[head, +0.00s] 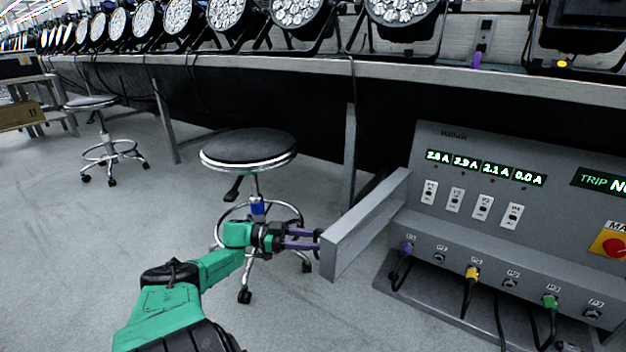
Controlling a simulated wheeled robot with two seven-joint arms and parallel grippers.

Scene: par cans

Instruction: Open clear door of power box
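The grey power box (455,185) stands at the right, with lit current readouts, switches and a row of sockets. A grey panel (362,228) juts out from its left side toward me. It looks like the door swung outward, but I cannot see any clear pane in it. The box's front is uncovered. My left gripper (304,238) has purple fingers that point right, with a gap between them. Their tips are close to the panel's near left end; whether they touch it I cannot tell. My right gripper is not in view.
A round stool (249,150) stands just behind my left gripper, and another stool (92,103) is farther left. A long bench (300,66) carries a row of stage lights. Purple, yellow and green plugs with cables hang at the box's front. Floor at the left is clear.

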